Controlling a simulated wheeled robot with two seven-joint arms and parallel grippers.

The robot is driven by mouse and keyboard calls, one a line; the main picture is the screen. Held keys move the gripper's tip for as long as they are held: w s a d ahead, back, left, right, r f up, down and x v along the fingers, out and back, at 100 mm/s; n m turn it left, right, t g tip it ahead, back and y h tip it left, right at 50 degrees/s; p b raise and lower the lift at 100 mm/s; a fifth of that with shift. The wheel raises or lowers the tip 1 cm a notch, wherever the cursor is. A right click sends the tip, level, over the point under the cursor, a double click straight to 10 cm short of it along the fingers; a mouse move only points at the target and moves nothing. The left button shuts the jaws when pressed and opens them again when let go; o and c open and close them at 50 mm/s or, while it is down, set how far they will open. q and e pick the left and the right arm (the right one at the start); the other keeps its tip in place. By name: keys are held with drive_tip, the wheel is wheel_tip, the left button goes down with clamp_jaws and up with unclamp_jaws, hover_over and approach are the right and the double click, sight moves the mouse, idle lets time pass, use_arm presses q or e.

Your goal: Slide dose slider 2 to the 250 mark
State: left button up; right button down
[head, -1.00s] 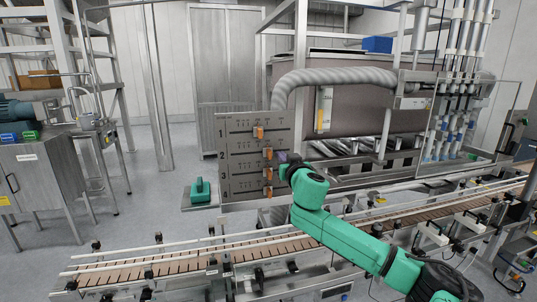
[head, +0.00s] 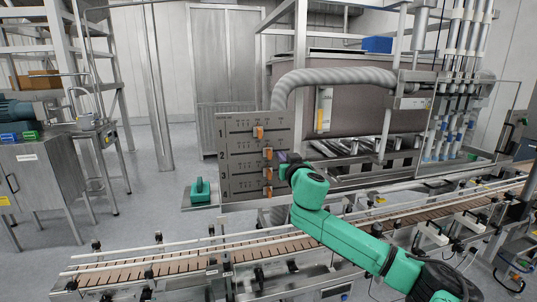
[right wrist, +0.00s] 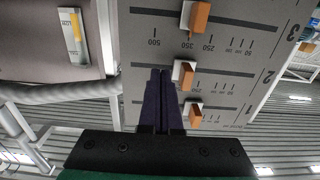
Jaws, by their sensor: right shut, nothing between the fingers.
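The grey dose panel (head: 238,190) with numbered rows stands upright at the centre of the head view. Dose slider 2 (head: 268,154) is an orange knob on the second row, right of the row's middle. In the right wrist view the panel appears upside down, and slider 2 (right wrist: 187,80) is the middle knob with a pale base. My right gripper (head: 283,158) is shut and empty, just right of slider 2. In the wrist view its dark fingertips (right wrist: 160,72) lie beside the knob's high-number side; I cannot tell whether they touch.
Slider 1 (head: 258,132) and slider 3 (head: 268,172) sit close above and below slider 2. A conveyor (head: 150,268) runs in front of the panel. A green object (head: 200,190) stands at the panel's lower left. A thick ribbed hose (head: 335,77) arches behind.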

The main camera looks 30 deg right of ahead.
drive_tip(key=shift+w+a, duration=0.2)
drive_tip(key=shift+a, duration=0.35)
drive_tip(key=shift+w+a, duration=0.15)
drive_tip(key=shift+a, duration=0.5)
drive_tip(key=shift+w+a, duration=0.3)
drive_tip(key=shift+a, duration=0.25)
drive_tip(key=shift+w+a, duration=0.1)
drive_tip(key=shift+a, duration=0.25)
drive_tip(key=b, duration=0.4)
approach(269, 156)
drive_tip(key=shift+w+d, duration=0.15)
drive_tip(key=shift+d, duration=0.3)
idle(0.3)
